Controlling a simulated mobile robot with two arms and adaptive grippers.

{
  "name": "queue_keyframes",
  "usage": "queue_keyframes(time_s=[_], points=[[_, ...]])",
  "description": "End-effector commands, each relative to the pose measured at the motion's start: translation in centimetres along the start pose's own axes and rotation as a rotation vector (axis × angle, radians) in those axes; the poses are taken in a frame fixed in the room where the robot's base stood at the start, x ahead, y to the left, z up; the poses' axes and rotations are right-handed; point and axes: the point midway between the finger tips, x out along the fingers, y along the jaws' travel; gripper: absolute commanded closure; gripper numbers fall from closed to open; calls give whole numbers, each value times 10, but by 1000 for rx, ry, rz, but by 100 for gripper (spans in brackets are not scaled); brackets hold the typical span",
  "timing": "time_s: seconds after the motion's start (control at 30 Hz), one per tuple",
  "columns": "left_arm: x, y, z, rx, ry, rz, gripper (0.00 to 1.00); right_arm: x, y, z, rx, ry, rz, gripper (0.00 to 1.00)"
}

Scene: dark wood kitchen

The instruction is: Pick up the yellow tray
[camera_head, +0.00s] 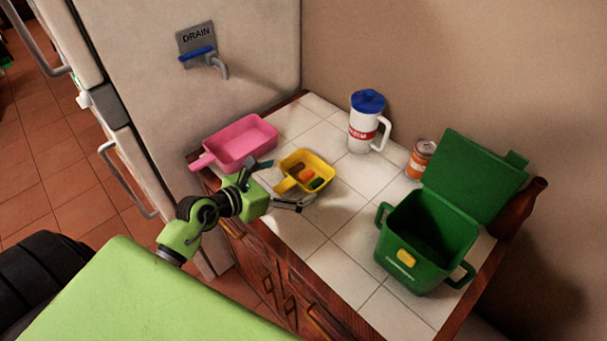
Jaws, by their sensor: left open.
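The yellow tray (321,159) sits on the white tiled counter, with its short handle (284,186) pointing toward the lower left. A few small coloured pieces, orange, green and dark, lie inside it. My left gripper (284,184) is open at the tray's handle end, with one finger above left of the handle and the other below it. I cannot tell whether the fingers touch the tray. My right gripper is not in view.
A pink tray (240,143) stands just left of the yellow one. A white pitcher with a blue lid (364,128), an orange can (420,158) and an open green bin (410,238) stand on the counter (340,262). The tiles in front are clear.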

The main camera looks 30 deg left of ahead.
Motion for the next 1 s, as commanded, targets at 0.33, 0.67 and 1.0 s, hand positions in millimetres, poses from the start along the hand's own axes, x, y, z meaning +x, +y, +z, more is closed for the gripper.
queue_keyframes(time_s=[0.33, 0.67, 1.0], points=[[33, 3, -3, -3, 0, 0, 0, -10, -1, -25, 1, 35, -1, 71], [57, 3, -5, 1, 0, 0, 0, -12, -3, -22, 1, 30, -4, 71], [56, 3, -5, 1, -1, 1, 31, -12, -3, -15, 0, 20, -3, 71]])
